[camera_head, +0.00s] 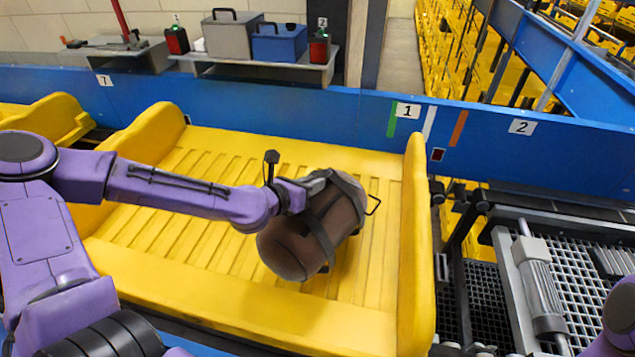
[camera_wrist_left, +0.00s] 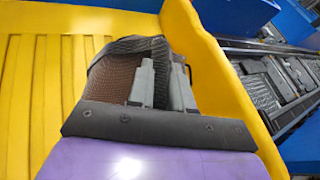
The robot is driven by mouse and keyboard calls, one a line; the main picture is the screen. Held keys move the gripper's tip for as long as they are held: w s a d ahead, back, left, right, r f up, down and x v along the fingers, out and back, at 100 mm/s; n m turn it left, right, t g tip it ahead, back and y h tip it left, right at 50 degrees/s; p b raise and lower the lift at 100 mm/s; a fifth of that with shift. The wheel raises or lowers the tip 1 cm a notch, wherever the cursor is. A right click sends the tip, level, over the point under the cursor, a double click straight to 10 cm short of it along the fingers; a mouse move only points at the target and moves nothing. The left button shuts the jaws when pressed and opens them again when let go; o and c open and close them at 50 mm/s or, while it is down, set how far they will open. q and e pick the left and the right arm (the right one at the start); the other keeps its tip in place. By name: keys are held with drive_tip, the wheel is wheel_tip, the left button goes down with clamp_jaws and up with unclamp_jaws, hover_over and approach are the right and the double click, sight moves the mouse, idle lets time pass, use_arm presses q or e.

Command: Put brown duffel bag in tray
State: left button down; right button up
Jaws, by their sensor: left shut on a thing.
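The brown duffel bag (camera_head: 298,247), a rounded cylinder with dark straps, is over the floor of the yellow tray (camera_head: 345,312), towards the tray's right wall. I cannot tell for certain whether it rests on the tray floor or hangs just above it. My left gripper (camera_head: 322,181) reaches in from the left and is shut on the bag's top strap. In the left wrist view, the two grey fingers of the gripper (camera_wrist_left: 162,80) are close together at the dark strap, with the brown mesh bag (camera_wrist_left: 115,82) behind. My right gripper is out of view.
The tray's raised right wall (camera_head: 416,240) stands close to the bag. A blue rail (camera_head: 270,113) runs behind the tray. Beyond it, a shelf (camera_head: 260,70) holds cases. To the right is a metal grid conveyor (camera_head: 590,285). The tray's left floor is clear.

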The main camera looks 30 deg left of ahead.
use_arm(q)
drive_tip(key=f+b, duration=0.1)
drive_tip(key=w+f+b, duration=0.1)
drive_tip(key=f, duration=0.1)
drive_tip(key=f+b, duration=0.1)
drive_tip(key=shift+w+a+f, duration=0.15)
drive_tip(key=shift+w+f, duration=0.05)
drive_tip(key=shift+w, duration=0.15)
drive_tip(key=shift+s+r, duration=0.15)
drive_tip(key=shift+s, duration=0.1)
drive_tip(key=shift+s+a, duration=0.15)
drive_tip(key=c, duration=1.4)
unclamp_jaws()
drive_tip(key=shift+f, duration=0.25)
drive_tip(key=o, duration=0.4)
drive_tip(key=shift+c, duration=0.2)
drive_tip(key=shift+r, duration=0.1)
